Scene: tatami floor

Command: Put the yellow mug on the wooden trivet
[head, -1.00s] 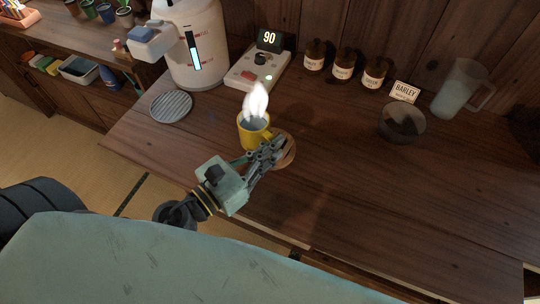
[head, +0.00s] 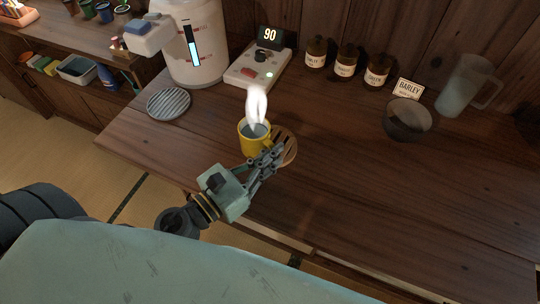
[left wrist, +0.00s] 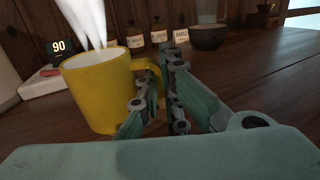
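The yellow mug (head: 252,143) is upright and steaming, with liquid inside, just left of the wooden trivet. In the left wrist view the mug (left wrist: 95,95) fills the left side, its handle between my fingers. My left gripper (head: 273,158) is closed on the handle, reaching in from the front right of the mug. It also shows in the left wrist view (left wrist: 160,105). The round slatted wooden trivet (head: 290,149) lies on the table, partly hidden behind my fingers. I cannot tell whether the mug's base touches the table. My right gripper is not in view.
A grey ribbed disc (head: 168,103) lies at the left. Behind are a white dispenser (head: 196,45), a device reading 90 (head: 250,72) and several brown jars (head: 347,62). A dark bowl (head: 407,122) and a clear pitcher (head: 464,88) stand right. The table right of the trivet is clear.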

